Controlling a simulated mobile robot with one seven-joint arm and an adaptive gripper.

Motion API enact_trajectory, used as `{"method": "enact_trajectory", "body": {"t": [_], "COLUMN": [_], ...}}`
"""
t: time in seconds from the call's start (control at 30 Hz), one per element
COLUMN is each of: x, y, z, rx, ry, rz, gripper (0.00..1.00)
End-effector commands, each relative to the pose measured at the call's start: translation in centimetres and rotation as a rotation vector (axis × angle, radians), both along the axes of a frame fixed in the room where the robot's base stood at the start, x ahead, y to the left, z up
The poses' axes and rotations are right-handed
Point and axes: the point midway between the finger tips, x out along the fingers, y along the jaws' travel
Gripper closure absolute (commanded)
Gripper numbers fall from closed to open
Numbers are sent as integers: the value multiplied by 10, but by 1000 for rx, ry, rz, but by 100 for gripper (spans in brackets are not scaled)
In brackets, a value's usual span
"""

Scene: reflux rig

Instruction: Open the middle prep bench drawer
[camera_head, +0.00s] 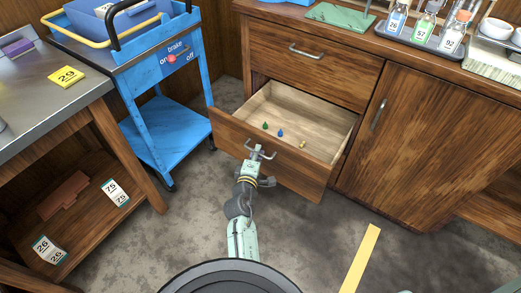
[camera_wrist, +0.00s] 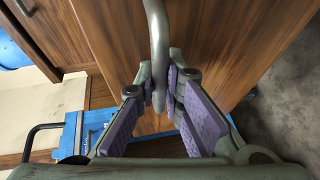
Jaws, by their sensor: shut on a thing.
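The wooden prep bench has a drawer (camera_head: 272,152) below its top drawer, and it stands pulled well out. Its pale inside shows a few small coloured items: a green one (camera_head: 265,125), a blue one (camera_head: 281,133) and a yellow one (camera_head: 302,144). My gripper (camera_head: 257,158) is at the drawer front, shut on its curved metal handle. In the wrist view the handle (camera_wrist: 158,40) runs down between the purple finger pads of my gripper (camera_wrist: 165,92). The upper drawer (camera_head: 310,62) is shut.
A blue cart (camera_head: 150,140) stands close left of the open drawer. A steel table (camera_head: 50,90) is at the far left. A cupboard door (camera_head: 430,145) is to the right. A yellow floor strip (camera_head: 361,258) lies at front right; the grey floor around it is clear.

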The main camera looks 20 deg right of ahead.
Motion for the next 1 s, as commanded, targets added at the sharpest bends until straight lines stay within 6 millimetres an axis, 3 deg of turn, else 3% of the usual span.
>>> {"method": "enact_trajectory", "body": {"t": [0.3, 0.77, 0.8, 1.0], "x": [-16, -19, -19, -19], "y": [23, 26, 26, 25], "z": [-1, 1, 1, 0], "rx": [2, 2, 2, 1], "ry": [-2, -2, -2, -2], "rz": [3, 3, 3, 2], "gripper": [100, 100, 90, 82]}}
